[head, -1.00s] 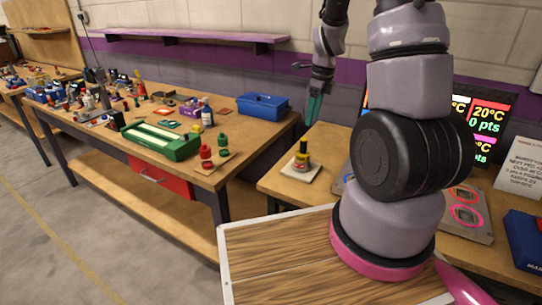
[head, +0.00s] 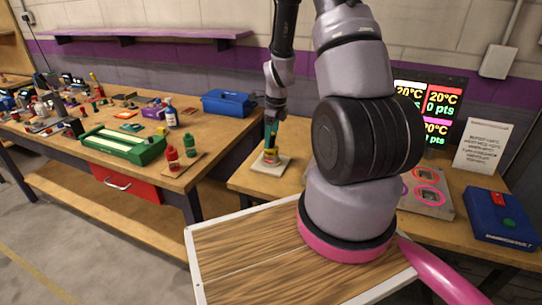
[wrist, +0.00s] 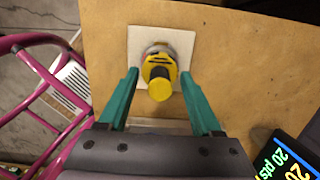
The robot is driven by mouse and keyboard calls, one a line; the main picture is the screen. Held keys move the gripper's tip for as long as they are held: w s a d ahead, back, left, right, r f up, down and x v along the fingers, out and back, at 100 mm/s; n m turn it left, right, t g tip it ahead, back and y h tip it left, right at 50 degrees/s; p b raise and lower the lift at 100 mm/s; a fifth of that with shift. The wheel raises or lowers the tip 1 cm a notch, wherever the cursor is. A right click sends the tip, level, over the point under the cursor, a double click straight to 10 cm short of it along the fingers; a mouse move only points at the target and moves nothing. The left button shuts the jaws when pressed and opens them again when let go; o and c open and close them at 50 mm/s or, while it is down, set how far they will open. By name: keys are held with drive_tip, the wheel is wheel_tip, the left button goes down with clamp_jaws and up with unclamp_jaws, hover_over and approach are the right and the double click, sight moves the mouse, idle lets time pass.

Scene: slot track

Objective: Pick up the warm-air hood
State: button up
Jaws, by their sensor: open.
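The warm-air hood, as I take it, is the small yellow piece with dark markings (head: 270,154) standing on a pale square pad (head: 268,168) at the left end of the nearer bench. In the wrist view the hood (wrist: 160,68) shows a round yellow knob toward me and a greyish round base on the pad (wrist: 182,42). My gripper (head: 271,138) is right above it, pointing down. In the wrist view its two green fingers (wrist: 159,76) are apart, one on each side of the hood, with gaps visible. The exact height of the fingertips against the hood is hard to tell.
A pink-ringed grey plate (head: 428,192), a blue box (head: 500,218) and a temperature screen (head: 440,105) stand to the right. The left bench holds a green tray (head: 125,146), bottles and a blue toolbox (head: 232,103). A pink tubular frame (wrist: 25,40) lies left in the wrist view.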

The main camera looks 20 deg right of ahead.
clamp_jaws()
idle(1.4)
